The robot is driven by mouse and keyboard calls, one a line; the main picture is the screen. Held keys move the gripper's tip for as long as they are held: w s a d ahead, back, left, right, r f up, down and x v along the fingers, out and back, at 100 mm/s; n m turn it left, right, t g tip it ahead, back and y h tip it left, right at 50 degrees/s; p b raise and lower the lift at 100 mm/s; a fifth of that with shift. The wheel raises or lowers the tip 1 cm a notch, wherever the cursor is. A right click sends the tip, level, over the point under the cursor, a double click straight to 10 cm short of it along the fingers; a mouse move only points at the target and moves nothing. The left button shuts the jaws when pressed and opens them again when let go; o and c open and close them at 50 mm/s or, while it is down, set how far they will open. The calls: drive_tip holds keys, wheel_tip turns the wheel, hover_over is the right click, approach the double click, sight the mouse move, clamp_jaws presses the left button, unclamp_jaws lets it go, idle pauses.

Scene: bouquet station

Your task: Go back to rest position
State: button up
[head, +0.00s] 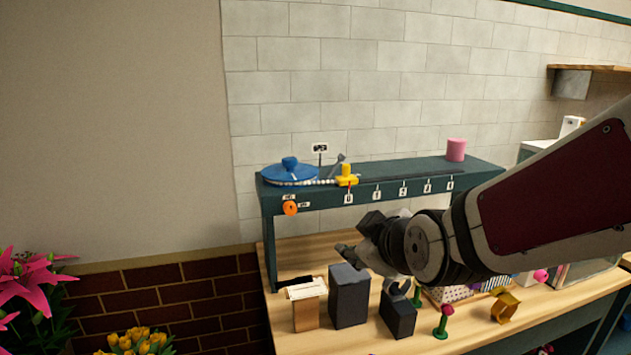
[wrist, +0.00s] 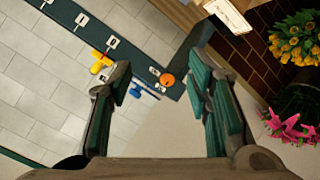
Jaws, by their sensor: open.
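My gripper (head: 358,236) is at the end of my arm, which reaches in from the right in the head view. It is in front of the dark green shelf (head: 410,190) and above the wooden bench. In the wrist view my gripper (wrist: 163,90) has its two green-padded fingers wide apart, with nothing between them. Beyond the fingers the wrist view shows the tiled wall, the shelf edge and an orange knob (wrist: 167,79).
Below my gripper stand a wooden box (head: 306,308), a tall dark box (head: 348,297) and a smaller dark box (head: 398,314). A blue disc (head: 290,173), yellow slider (head: 347,177) and pink cylinder (head: 456,150) are on the shelf. Pink flowers (head: 35,275) and yellow flowers (head: 136,342) are at left.

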drive_tip(key=s+d+m+g+h, duration=0.1)
drive_tip(key=s+d+m+g, duration=0.2)
drive_tip(key=s, duration=0.8)
drive_tip(key=s+d+r+m+g+h, duration=0.1)
drive_tip(key=s+d+m+g+h, duration=0.1)
drive_tip(key=s+d+m, duration=0.5)
drive_tip(key=s+d+g, duration=0.1)
drive_tip(key=s, duration=0.4)
drive_tip(key=shift+r+m, duration=0.25)
drive_tip(key=shift+m, duration=0.05)
drive_tip(key=shift+d, duration=0.1)
